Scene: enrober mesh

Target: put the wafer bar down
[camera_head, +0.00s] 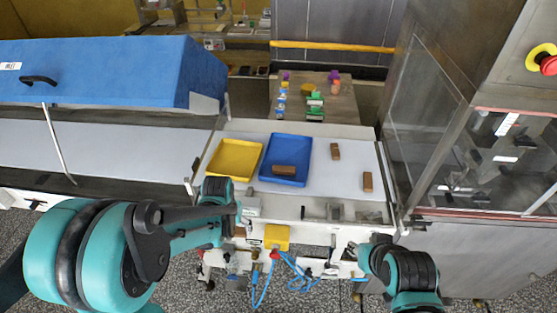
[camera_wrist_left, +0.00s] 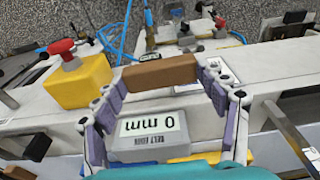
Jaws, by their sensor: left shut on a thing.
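My left gripper (camera_wrist_left: 162,82) is shut on a brown wafer bar (camera_wrist_left: 160,73), held crosswise between the fingertips. In the head view my left gripper (camera_head: 238,211) is at the front left of the white belt, and the held bar is hard to make out. My right gripper (camera_head: 358,249) is at the front right; its fingers are too small to read. Another brown bar (camera_head: 284,170) lies in the blue tray (camera_head: 292,141).
Two more brown bars, one farther back (camera_head: 335,151) and one nearer (camera_head: 367,181), lie on the white surface (camera_head: 347,171) right of the trays. A red-topped yellow button box (camera_head: 276,238) is on the front. A blue hood (camera_head: 120,70) and a glazed steel cabinet (camera_head: 475,165) flank the surface.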

